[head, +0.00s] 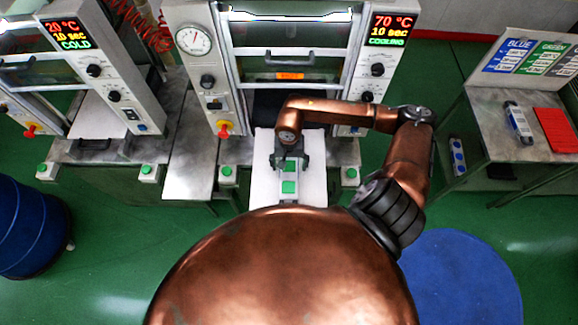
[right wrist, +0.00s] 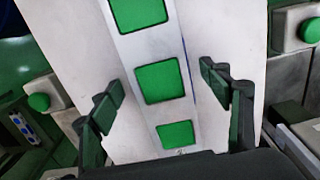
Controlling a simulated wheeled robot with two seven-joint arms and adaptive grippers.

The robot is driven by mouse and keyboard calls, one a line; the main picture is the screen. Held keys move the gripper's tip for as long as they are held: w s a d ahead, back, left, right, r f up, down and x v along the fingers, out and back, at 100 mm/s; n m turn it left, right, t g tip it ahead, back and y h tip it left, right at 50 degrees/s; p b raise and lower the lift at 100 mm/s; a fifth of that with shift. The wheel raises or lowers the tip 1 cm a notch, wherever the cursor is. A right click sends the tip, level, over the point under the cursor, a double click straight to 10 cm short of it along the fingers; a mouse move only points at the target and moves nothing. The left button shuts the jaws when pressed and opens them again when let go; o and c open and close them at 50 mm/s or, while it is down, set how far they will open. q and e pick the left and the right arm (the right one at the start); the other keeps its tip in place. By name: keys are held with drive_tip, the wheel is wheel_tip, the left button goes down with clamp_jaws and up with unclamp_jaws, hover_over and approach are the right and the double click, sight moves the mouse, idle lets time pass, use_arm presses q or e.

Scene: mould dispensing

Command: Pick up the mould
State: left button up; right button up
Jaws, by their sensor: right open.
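The mould (head: 289,197) is a grey metal bar with green square inserts. It lies on a white plate (head: 312,185) in front of the middle press, and it also shows in the right wrist view (right wrist: 149,53). My right gripper (head: 290,162) is over the mould and partly hides its far end in the head view. In the right wrist view, its two dark fingers (right wrist: 163,88) are spread, one on each side of the mould, with a gap on both sides. My left gripper does not show.
The middle press (head: 290,40) stands behind the plate, its display reading 70 °C, cooling. Green buttons (head: 228,171) (head: 351,173) flank the plate. At right, a table (head: 488,105) holds another mould (head: 518,122) and a red sheet (head: 556,130). A blue barrel (head: 30,230) stands left.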

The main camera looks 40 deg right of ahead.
drive_tip(key=shift+f, duration=0.15)
clamp_jaws()
idle(0.9)
